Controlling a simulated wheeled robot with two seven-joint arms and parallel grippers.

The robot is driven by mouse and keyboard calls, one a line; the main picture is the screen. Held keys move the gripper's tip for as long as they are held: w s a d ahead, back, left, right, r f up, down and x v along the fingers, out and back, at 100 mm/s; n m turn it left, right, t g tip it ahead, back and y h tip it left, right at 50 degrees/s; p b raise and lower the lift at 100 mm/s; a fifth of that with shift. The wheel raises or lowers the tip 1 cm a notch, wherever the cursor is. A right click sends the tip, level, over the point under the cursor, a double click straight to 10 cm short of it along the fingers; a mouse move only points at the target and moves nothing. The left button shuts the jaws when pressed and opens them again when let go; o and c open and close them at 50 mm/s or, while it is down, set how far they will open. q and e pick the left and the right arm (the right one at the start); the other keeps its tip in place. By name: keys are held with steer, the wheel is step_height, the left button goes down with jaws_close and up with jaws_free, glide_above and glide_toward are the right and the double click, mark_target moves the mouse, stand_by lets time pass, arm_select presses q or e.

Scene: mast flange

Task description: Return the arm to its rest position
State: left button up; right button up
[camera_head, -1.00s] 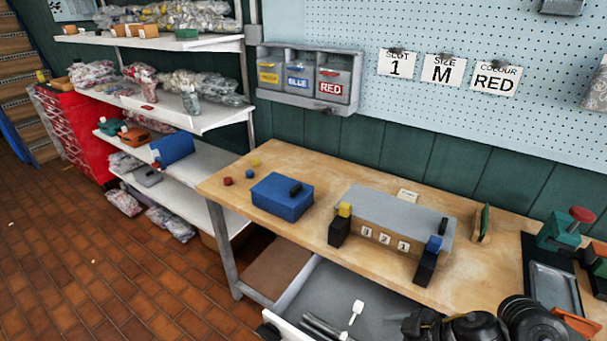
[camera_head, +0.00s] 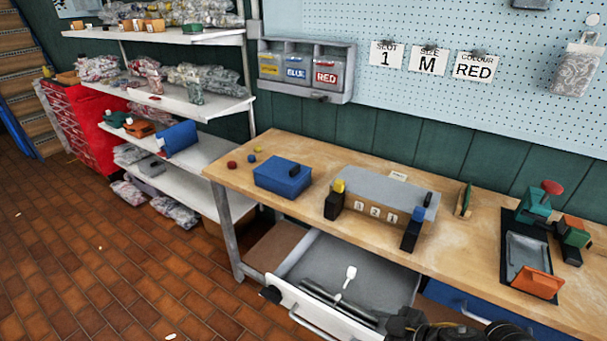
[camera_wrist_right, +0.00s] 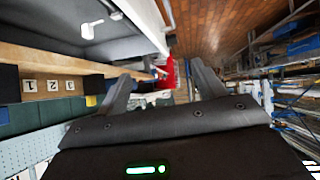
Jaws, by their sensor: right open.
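My right arm (camera_head: 455,331) shows as dark links at the bottom edge of the head view, in front of the bench and right of the open drawer. Most of it is cut off by the frame. In the right wrist view my right gripper (camera_wrist_right: 160,76) has its two dark fingers spread apart, with nothing between them. The drawer and bench edge show beside and beyond the fingers there. My left gripper is in neither view.
The open drawer (camera_head: 322,318) juts out below the workbench (camera_head: 300,223) and holds a white scoop-like item (camera_head: 349,274). Shelves (camera_head: 185,168) are at left; the brick floor is mostly clear.

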steer(key=s+d+f+m+g+h, duration=0.2)
steer(key=s+d+f+m+h, duration=0.25)
steer(key=s, duration=0.45)
steer(key=s+d+f+m+g+h, duration=0.25)
steer(key=s+d+f+m, duration=0.2)
steer(key=s, duration=0.35)
step_height(320, 180, down, 29)
steer(key=b, duration=0.5)
arm_select(q)
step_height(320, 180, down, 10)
steer(key=b, duration=0.5)
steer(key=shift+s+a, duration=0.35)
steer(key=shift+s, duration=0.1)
arm_select(e)
steer(key=s+d+f+g, duration=0.1)
steer(key=s+d+f, duration=0.1)
steer(key=s+f, duration=0.6)
steer(key=s+d+f+n, duration=0.1)
steer(key=s+d+f, duration=0.1)
steer(key=s+f, duration=0.7)
step_height(320, 180, down, 6)
steer(key=shift+s+r+g+h, duration=0.1)
steer(key=shift+s+g+h, duration=0.05)
steer(key=shift+g+h, duration=0.25)
